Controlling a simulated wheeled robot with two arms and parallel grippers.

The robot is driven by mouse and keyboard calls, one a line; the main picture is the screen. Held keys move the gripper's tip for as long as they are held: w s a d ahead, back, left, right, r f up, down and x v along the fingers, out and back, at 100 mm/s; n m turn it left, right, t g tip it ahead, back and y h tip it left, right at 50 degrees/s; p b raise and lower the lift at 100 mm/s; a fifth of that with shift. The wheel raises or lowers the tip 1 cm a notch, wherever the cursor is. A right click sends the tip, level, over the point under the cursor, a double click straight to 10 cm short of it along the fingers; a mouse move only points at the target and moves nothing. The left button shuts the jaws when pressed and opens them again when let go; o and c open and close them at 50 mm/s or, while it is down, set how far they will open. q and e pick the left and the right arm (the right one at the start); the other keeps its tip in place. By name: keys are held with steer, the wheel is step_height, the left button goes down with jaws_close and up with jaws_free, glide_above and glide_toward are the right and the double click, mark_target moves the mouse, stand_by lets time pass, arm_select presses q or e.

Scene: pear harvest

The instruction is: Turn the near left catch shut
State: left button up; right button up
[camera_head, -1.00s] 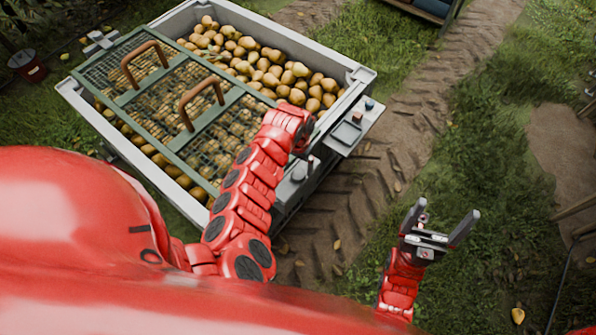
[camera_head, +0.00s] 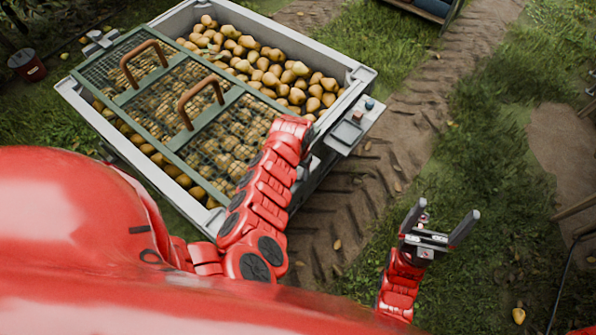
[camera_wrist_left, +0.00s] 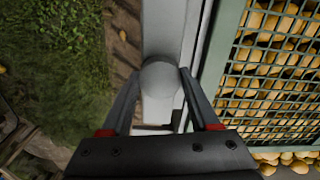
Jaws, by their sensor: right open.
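The pear bin (camera_head: 345,100) is a grey crate with a green-framed mesh lid (camera_head: 165,95) over its near left part. In the left wrist view, a round grey knob-like piece (camera_wrist_left: 160,79), apparently the catch, sits on the pale bin rim (camera_wrist_left: 161,25) beside the lid frame (camera_wrist_left: 222,45). My left gripper (camera_wrist_left: 160,74) has one finger on each side of this piece. I cannot tell whether the fingers press on it. In the head view my left arm hides the gripper and the catch. My right gripper (camera_head: 439,222) is open and empty over the grass, right of the bin.
Brown pears (camera_head: 270,65) fill the bin, uncovered at the far right part. Two brown handles (camera_head: 200,98) stand up from the lid. A grey side shelf (camera_head: 352,130) juts out at the bin's right. A red bucket (camera_head: 27,66) stands far left. A dirt track (camera_head: 430,95) runs on the right.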

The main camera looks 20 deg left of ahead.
arm_select(q)
jaws_close()
